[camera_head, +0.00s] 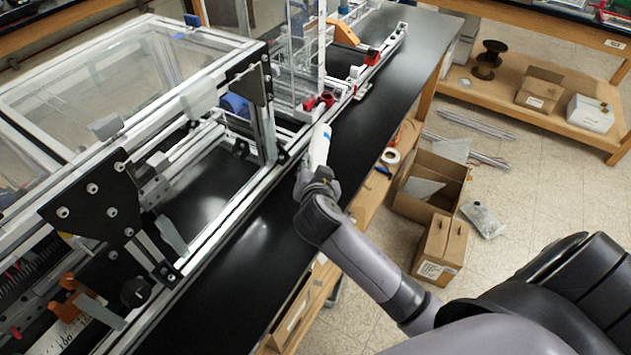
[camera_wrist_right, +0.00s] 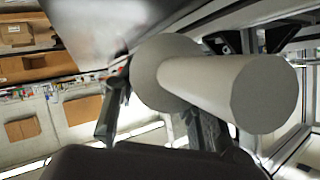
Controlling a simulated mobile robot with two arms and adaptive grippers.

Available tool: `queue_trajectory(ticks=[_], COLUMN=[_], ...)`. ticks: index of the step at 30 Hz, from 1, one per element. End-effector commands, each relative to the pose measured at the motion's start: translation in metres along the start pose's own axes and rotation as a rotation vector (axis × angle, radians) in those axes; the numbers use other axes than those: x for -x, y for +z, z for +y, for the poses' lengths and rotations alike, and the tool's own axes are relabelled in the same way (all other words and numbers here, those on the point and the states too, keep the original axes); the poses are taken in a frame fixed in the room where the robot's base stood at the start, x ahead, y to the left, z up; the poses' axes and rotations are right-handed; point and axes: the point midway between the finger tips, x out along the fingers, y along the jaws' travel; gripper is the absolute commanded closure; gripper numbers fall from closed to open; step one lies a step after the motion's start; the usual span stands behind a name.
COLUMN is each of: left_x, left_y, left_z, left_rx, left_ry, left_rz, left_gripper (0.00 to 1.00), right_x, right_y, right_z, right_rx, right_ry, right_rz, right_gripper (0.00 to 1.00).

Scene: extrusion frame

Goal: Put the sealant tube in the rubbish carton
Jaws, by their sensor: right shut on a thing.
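The sealant tube (camera_head: 320,143) is a white cylinder with a blue mark. My right gripper (camera_head: 317,172) is shut on its lower end and holds it tilted above the black bench, beside the aluminium frame. In the right wrist view the tube (camera_wrist_right: 240,92) fills the middle right, between the fingers of the right gripper (camera_wrist_right: 160,108). The open rubbish carton (camera_head: 426,211) stands on the floor right of the bench, with grey sheet pieces in it. The tube is up and left of the carton, apart from it. My left gripper is not in view.
The extrusion frame (camera_head: 237,205) with clear panels takes up the left of the bench (camera_head: 376,124). A closed carton (camera_head: 441,249) stands in front of the open one. A clear bag (camera_head: 483,219) lies on the floor. A tape roll (camera_head: 390,156) sits near the bench edge.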

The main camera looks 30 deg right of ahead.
Motion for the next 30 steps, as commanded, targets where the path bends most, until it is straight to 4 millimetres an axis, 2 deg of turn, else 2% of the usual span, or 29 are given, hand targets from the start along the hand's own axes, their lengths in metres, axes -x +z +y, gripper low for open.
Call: queue_trajectory(ticks=[5, 12, 25, 26, 30], left_x=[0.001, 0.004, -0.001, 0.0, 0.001], left_y=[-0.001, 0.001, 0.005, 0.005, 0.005], left_z=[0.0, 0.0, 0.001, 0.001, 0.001], left_rx=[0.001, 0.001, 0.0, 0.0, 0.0], left_ry=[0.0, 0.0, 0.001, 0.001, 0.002], left_rz=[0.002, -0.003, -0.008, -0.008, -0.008], left_gripper=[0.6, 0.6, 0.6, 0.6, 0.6], right_x=[-0.006, -0.021, -0.025, -0.024, -0.024], right_y=[0.01, 0.038, 0.045, 0.045, 0.045], right_z=[0.005, 0.017, 0.02, 0.02, 0.02], right_rx=[0.001, 0.002, -0.002, -0.001, -0.001], right_ry=[0.0, 0.0, -0.001, 0.001, 0.001], right_rz=[0.003, 0.003, 0.003, 0.001, 0.001], right_gripper=[1.0, 1.0, 1.0, 0.62, 0.53])
